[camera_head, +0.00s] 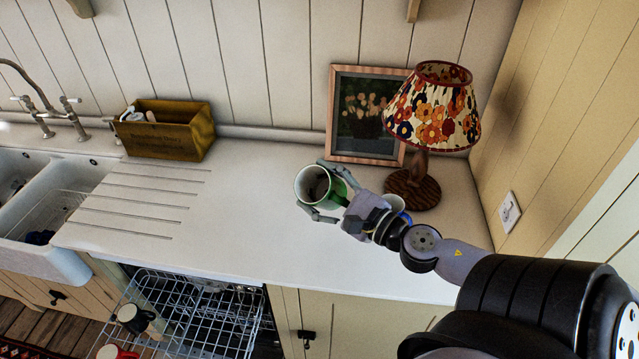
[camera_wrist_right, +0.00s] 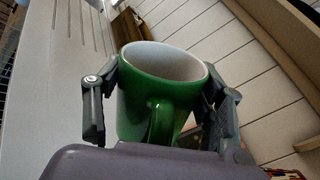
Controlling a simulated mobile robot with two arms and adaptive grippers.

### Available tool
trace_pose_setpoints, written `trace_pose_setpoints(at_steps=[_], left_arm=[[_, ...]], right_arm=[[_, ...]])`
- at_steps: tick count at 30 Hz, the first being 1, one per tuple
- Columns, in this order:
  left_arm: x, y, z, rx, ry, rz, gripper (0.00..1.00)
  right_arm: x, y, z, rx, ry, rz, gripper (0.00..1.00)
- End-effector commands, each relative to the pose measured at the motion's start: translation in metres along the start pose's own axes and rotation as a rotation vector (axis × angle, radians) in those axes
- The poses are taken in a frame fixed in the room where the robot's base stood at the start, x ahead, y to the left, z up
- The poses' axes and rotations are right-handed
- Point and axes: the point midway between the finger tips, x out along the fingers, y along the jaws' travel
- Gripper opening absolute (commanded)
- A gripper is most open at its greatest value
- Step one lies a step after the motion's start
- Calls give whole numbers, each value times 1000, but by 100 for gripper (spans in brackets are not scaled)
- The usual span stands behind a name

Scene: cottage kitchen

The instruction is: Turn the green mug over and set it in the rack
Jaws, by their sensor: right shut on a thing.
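The green mug (camera_head: 340,187) is in the grasp of my right gripper (camera_head: 321,190), above the counter. Its white inside faces the head camera, so the mug is tilted, not upside down. In the right wrist view the mug (camera_wrist_right: 146,105) sits between the two fingers, its handle toward the camera and its open rim at the far end. A wire rack (camera_head: 205,312) is at the lower left, below the counter's front edge, away from the gripper. A black mug (camera_head: 133,318) and a red mug (camera_head: 113,352) are at its left side. My left gripper is out of view.
A floral lamp (camera_head: 432,108) and a framed picture (camera_head: 365,112) stand behind the gripper. A wooden box (camera_head: 168,132) stands at the back left, beside the sink (camera_head: 45,262). The counter's middle (camera_head: 220,220) is clear.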

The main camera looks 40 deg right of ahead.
Motion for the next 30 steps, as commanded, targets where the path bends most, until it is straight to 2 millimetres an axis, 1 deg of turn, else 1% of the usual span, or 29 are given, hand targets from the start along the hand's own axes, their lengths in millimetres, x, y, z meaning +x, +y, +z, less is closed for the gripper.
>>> trace_pose_setpoints(at_steps=[1, 3, 9, 11, 14, 15, 18, 21, 28, 30], left_arm=[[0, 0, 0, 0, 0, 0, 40], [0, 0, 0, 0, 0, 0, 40], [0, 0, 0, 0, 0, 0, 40], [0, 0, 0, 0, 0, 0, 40], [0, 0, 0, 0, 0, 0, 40], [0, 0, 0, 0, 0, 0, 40], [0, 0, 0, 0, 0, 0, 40], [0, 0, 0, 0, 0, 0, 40], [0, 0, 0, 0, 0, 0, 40], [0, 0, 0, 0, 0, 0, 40]], right_arm=[[0, -1, 1, 56, -2, -4, 25], [0, -1, 1, 94, -2, -3, 25], [0, -1, 1, 96, -1, -1, 25], [0, -1, 1, 120, -1, -2, 25], [0, -1, 1, 284, -2, -3, 25], [0, -1, 1, 375, -2, -4, 25], [0, -1, 1, 575, -2, -2, 25], [0, -1, 1, 682, -2, -1, 25], [0, -1, 1, 697, -2, -1, 25], [0, -1, 1, 729, -2, -1, 25]])
